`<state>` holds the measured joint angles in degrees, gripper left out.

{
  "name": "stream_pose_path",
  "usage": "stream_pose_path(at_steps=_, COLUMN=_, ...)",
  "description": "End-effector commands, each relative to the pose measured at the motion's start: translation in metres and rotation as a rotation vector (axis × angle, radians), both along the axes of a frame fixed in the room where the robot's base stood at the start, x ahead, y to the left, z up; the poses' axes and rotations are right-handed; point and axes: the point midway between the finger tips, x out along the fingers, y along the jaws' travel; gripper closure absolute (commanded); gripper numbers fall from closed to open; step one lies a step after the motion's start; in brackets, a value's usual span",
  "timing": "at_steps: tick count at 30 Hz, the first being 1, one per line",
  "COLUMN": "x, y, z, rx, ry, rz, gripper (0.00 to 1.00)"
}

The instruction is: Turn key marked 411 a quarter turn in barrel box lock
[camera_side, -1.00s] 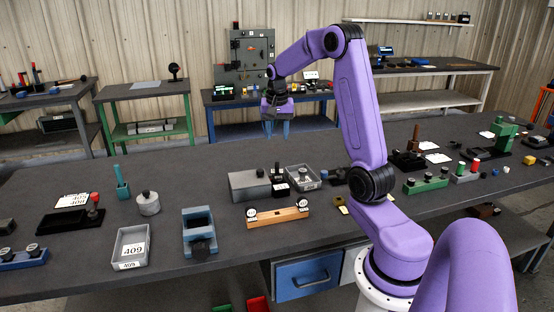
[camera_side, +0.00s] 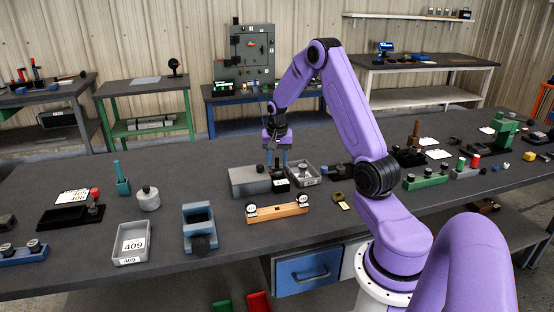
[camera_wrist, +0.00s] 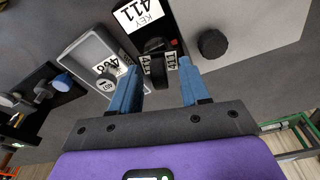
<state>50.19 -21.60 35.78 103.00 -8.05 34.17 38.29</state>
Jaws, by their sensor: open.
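In the wrist view a black key (camera_wrist: 157,69) with white 411 tags on both sides stands at a black block (camera_wrist: 172,28) labelled KEY 411. The block (camera_side: 281,187) is small in the side view, beside a grey box (camera_side: 248,182). The grey box (camera_wrist: 245,25) carries a round black knob (camera_wrist: 212,43); I cannot tell whether this is the barrel box. My gripper (camera_wrist: 159,68) is open, with its blue fingers on either side of the key and gaps visible. In the side view my gripper (camera_side: 276,164) points down over the block; the key is not distinct there.
A grey tray (camera_wrist: 84,46) with a part tagged 408 or similar lies close left of the block; it also shows in the side view (camera_side: 315,180). An orange wooden bar (camera_side: 278,213) lies in front. A blue vise-like fixture (camera_side: 199,213) and a 409 tray (camera_side: 145,230) stand left.

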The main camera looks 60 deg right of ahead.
Motion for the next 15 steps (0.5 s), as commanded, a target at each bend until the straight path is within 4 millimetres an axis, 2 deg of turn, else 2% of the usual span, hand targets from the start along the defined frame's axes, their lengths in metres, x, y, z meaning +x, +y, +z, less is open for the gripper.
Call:
stream_pose_path(at_steps=6, x=0.0001, y=0.0000, z=0.0001, rx=-0.001, ry=0.000, rz=0.000, gripper=0.54)
stream_pose_path(at_steps=10, x=0.0001, y=0.0000, z=0.0002, rx=0.000, ry=0.000, rz=0.001, gripper=0.97)
stream_pose_path(at_steps=11, x=0.0001, y=0.0000, z=0.0002, rx=0.000, ry=0.000, rz=0.001, gripper=1.00)
stream_pose_path(at_steps=15, x=0.0001, y=0.0001, z=0.0003, rx=0.000, ry=0.000, rz=0.005, gripper=1.00)
